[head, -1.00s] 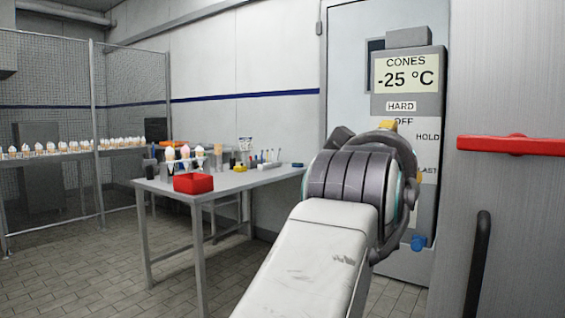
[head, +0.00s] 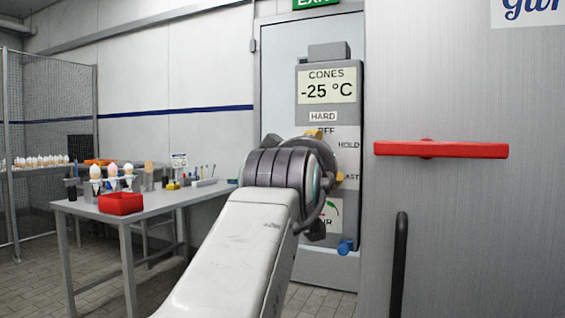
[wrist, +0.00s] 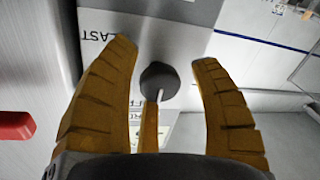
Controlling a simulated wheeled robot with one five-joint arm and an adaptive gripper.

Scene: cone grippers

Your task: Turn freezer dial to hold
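The grey freezer panel (head: 328,110) shows "CONES" and "-25 °C", with labels HARD, OFF, HOLD and a partly hidden "AST". In the head view my arm hides the dial. Orange finger parts also show by the panel in the head view (head: 326,155).
A red bar handle (head: 440,149) and a dark vertical handle (head: 399,265) are on the metal wall at right. At left a table (head: 165,200) holds a red box (head: 120,203), cones and tools. Tiled floor is free in front of the table.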

